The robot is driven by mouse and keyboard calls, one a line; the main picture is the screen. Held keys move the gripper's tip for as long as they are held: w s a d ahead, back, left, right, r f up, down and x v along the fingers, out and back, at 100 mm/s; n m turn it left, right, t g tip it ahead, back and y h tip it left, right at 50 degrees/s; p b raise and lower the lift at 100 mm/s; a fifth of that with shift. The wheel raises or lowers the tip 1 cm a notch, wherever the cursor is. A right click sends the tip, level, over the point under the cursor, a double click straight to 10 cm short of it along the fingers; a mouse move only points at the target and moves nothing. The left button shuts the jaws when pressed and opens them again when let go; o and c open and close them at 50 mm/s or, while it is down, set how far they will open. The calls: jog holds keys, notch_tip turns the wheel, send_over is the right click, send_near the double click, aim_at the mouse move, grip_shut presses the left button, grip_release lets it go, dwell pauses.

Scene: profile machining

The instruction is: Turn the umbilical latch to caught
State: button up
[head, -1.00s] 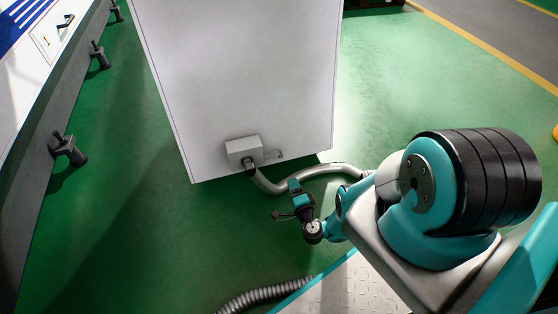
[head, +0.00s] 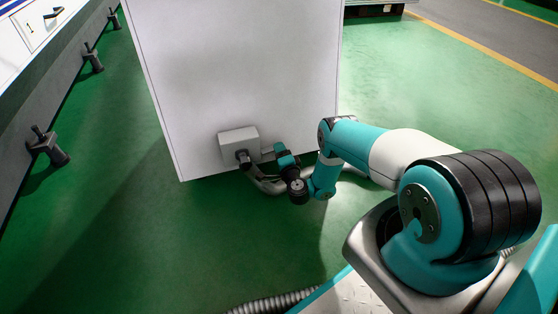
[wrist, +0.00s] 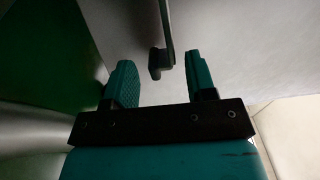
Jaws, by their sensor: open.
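The grey umbilical box (head: 240,140) sits low on the front of the white cabinet, with the hose plug (head: 243,156) in it. The latch lever at its right side is mostly hidden by my gripper in the head view. In the wrist view the thin dark latch lever (wrist: 166,35) runs down from the top and ends in a block-shaped grip. My gripper (wrist: 160,68) is open, with one teal finger on each side of the lever's end. Gaps show on both sides, so it is not clamped. In the head view my gripper (head: 280,158) is just right of the box.
The white cabinet (head: 240,70) stands close in front of my gripper. The grey hose (head: 262,184) runs from the plug to the right, below and behind my gripper. Green floor (head: 235,230) is open in front. A bench with clamps (head: 48,147) lines the left.

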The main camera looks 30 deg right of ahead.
jog(key=shift+w+b, duration=0.35)
jog(key=shift+c, duration=0.2)
grip_shut()
jog(key=shift+a, duration=0.1)
